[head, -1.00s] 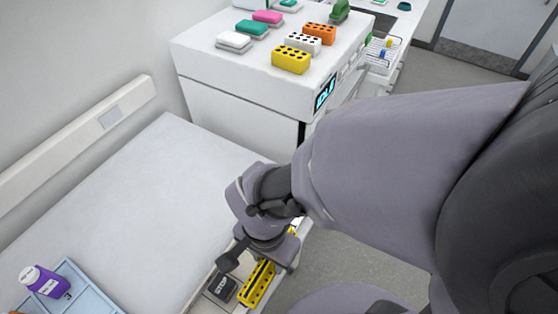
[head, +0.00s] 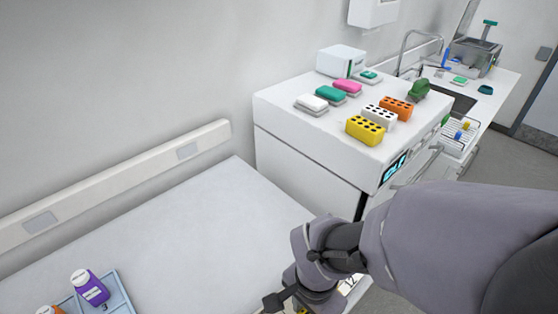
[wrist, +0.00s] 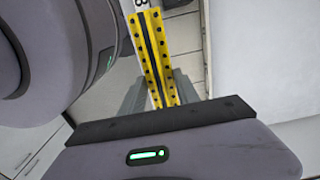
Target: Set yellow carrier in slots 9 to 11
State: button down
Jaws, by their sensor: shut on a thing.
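The yellow carrier (wrist: 151,52) is a long narrow yellow strip with dark holes along both edges and a dark slot down its middle. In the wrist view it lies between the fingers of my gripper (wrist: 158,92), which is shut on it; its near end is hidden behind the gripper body. A white part with a dark figure shows at its far end. In the head view my gripper sits at the bottom edge and only a scrap of yellow shows. I cannot make out slots 9 to 11 in either current view.
A white bench (head: 170,240) lies left of my arm, with a blue tray (head: 122,303) holding a purple-labelled bottle (head: 90,287). A white machine (head: 300,155) behind bears a yellow block (head: 365,130), other coloured blocks and boxes. A sink and wire rack stand farther right.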

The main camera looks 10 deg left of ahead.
jog(key=w, duration=0.1)
jog(key=w+a, duration=0.1)
jog(key=w, duration=0.1)
jog(key=w+a+f+b, duration=0.1)
jog(key=shift+w+a+f, duration=0.1)
jog(key=shift+w+a, duration=0.05)
jog(key=shift+w, duration=0.25)
notch_tip(320, 180, down, 4)
jog(key=shift+w+a+r+b, duration=0.1)
jog(key=shift+w+r+b, duration=0.05)
jog(key=shift+b, duration=0.8)
jog(key=shift+r, duration=0.15)
jog(key=c, duration=0.9)
grip_release()
